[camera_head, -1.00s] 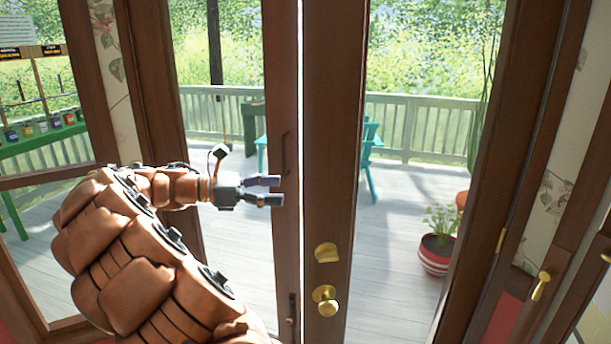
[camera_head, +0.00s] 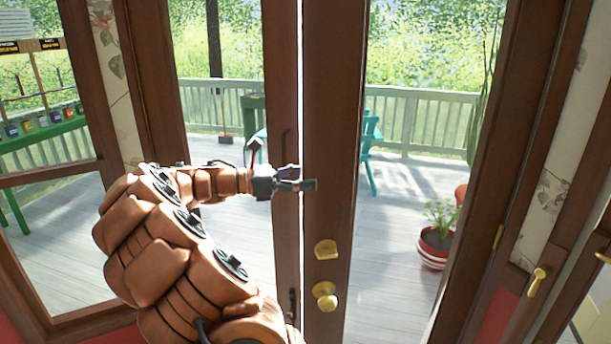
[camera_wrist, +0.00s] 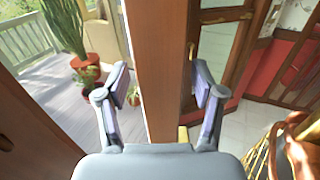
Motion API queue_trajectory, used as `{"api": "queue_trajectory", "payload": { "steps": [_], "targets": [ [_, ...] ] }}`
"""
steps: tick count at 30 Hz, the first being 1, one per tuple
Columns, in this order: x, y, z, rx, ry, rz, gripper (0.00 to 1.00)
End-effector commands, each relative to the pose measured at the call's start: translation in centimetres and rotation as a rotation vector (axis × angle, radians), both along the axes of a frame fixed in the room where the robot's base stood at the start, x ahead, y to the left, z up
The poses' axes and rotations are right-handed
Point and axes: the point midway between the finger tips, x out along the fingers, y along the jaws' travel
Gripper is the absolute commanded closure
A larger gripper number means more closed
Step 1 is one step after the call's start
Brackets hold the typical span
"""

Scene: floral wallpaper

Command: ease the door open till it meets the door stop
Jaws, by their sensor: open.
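The brown wooden door (camera_head: 331,130) with a glass pane stands slightly apart from the left door leaf (camera_head: 284,100), with a bright gap between them. It carries a brass knob (camera_head: 325,296) and a brass plate (camera_head: 326,250) above it. My gripper (camera_head: 302,178) is at the door's free edge, above the brass plate. In the wrist view the door's edge (camera_wrist: 157,60) stands between the two spread fingers of my gripper (camera_wrist: 162,85). Space shows on both sides of the edge, and I cannot tell whether a finger touches it. I cannot make out a door stop.
Outside is a wooden deck (camera_head: 395,235) with a green railing (camera_head: 410,120), a teal chair (camera_head: 369,150) and a striped pot (camera_head: 435,248) with a plant. A brass lever handle (camera_head: 538,280) is at the right. Red-panelled wall shows in the wrist view (camera_wrist: 285,75).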

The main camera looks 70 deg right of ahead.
Motion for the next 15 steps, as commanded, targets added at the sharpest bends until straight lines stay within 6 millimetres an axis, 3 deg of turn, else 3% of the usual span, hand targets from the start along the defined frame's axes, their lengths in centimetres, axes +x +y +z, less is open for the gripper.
{"api": "queue_trajectory", "payload": {
  "steps": [9,15],
  "targets": [
    [-0.26,-0.13,-0.05,0.001,0.001,-0.001,0.32],
    [-0.25,-0.12,-0.05,0.001,0.001,-0.001,0.53]
  ]
}}
